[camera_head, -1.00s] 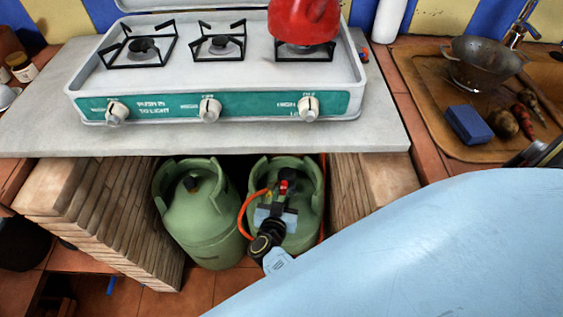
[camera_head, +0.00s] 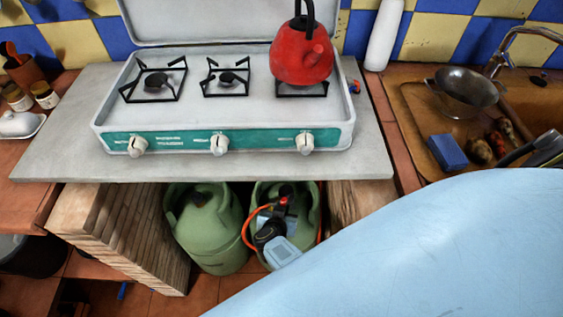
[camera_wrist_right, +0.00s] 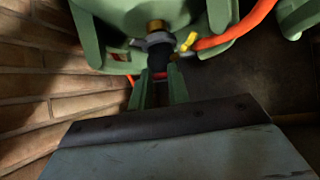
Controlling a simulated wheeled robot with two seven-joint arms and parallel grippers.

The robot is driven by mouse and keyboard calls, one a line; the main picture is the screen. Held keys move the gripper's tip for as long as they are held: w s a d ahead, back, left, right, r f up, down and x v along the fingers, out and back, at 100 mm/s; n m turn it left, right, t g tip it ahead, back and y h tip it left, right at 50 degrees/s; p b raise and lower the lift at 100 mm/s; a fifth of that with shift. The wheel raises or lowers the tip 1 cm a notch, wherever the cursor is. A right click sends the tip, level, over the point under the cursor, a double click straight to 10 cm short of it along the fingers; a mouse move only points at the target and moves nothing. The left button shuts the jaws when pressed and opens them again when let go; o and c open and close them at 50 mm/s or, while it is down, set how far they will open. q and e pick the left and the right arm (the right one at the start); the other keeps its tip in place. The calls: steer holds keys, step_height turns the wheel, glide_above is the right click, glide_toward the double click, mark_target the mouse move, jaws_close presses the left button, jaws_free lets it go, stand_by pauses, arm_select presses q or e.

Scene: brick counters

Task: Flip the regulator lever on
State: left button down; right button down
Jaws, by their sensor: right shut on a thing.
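The regulator (camera_head: 283,202), with a small red part, sits on top of the right green gas cylinder (camera_head: 310,204) under the counter. An orange hose runs from it. In the right wrist view the regulator (camera_wrist_right: 158,60) shows as a dark body below a brass fitting, with a bit of red between the fingers. My right gripper (camera_head: 281,214) reaches in from the front. Its two green-tinted fingers (camera_wrist_right: 160,88) are shut on the red and dark part, which looks like the lever. The fingers and my arm partly hide it, so its exact angle cannot be told. My left gripper is not in view.
A second green cylinder (camera_head: 205,228) stands close on the left. Brick walls (camera_head: 125,225) flank the niche, and the grey counter slab (camera_head: 70,150) overhangs it. Above are a stove (camera_head: 225,115) and a red kettle (camera_head: 300,60). My blue arm covers the lower right.

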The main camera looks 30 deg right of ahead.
steer(key=p, duration=0.2)
steer(key=r+g+y+p, duration=0.1)
steer(key=shift+w+d+r+p, duration=0.1)
steer(key=shift+d+r+p, duration=0.15)
steer(key=shift+p, duration=0.1)
steer(key=shift+d+r+g+y+p, duration=0.1)
steer(key=shift+d+g+y+p, duration=0.1)
steer(key=shift+g+y+p, duration=0.7)
steer(key=shift+w+a+r+p, duration=0.1)
steer(key=shift+w+p, duration=0.05)
steer(key=shift+p, duration=0.2)
steer(key=c, duration=1.6)
jaws_free()
steer(key=shift+w, duration=0.1)
steer(key=p+v, duration=1.3)
steer(key=shift+r, duration=0.35)
